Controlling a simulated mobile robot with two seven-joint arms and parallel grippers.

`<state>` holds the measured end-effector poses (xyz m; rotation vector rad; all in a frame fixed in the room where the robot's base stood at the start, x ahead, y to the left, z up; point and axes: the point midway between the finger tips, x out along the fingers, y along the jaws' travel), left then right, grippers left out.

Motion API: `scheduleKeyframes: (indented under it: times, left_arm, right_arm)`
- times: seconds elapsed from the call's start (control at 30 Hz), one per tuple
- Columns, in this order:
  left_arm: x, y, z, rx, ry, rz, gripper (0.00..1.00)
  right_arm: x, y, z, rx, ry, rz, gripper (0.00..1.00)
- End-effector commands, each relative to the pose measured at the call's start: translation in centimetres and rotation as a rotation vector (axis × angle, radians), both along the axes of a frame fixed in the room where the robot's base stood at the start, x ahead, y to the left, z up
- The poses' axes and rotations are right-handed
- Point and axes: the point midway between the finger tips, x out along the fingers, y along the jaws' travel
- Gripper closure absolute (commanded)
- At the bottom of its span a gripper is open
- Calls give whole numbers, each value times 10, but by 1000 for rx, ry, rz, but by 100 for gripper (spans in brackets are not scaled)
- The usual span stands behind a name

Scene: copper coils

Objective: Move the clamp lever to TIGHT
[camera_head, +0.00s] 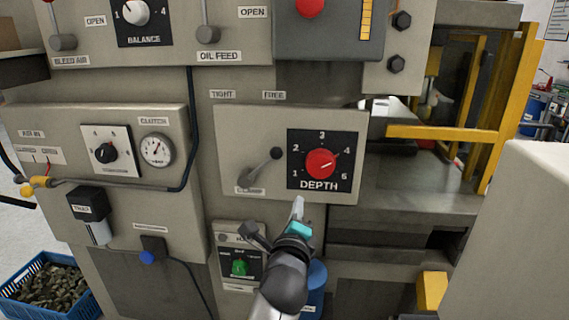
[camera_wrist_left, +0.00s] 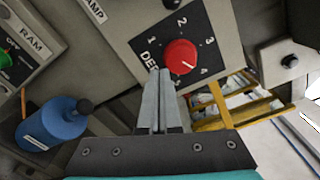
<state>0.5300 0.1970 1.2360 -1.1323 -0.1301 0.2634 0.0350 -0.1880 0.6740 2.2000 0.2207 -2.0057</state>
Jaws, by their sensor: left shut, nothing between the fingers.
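The clamp lever (camera_head: 262,168) is on the upright beige panel, above a plate that reads CLAMP. Its dark ball knob (camera_head: 277,153) points up and to the right, toward the FREE label (camera_head: 273,95) side. The TIGHT label (camera_head: 222,94) is up and to the left. My left gripper (camera_head: 298,205) is below and right of the lever, apart from it, just under the DEPTH dial. In the left wrist view its fingers (camera_wrist_left: 160,80) are together and empty. The lever is out of that view; only part of its label shows. My right gripper is not in view.
The red DEPTH knob (camera_head: 321,163) sits close right of the lever, and close ahead of my fingers in the left wrist view (camera_wrist_left: 181,56). A RAM panel with a green knob (camera_head: 239,267) and a blue cylinder (camera_head: 316,285) are below. A yellow guard frame (camera_head: 440,133) stands right.

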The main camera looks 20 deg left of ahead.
Motion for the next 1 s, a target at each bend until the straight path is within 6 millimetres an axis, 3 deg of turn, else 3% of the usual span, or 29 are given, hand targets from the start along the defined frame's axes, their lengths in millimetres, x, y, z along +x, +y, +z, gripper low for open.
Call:
scheduleKeyframes:
  times: [0.03, 0.13, 0.57, 1.0]
  left_arm:
    - [-1, 2, 14, 19, -15, 9, 100]
    - [-2, 5, 24, 42, -26, 18, 100]
    - [0, 6, 25, 47, -27, 19, 100]
    - [53, 22, 25, 46, -28, 19, 100]
  right_arm:
    - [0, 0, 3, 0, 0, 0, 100]
    - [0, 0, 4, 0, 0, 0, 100]
    - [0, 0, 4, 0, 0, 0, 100]
    - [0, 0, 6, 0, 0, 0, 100]
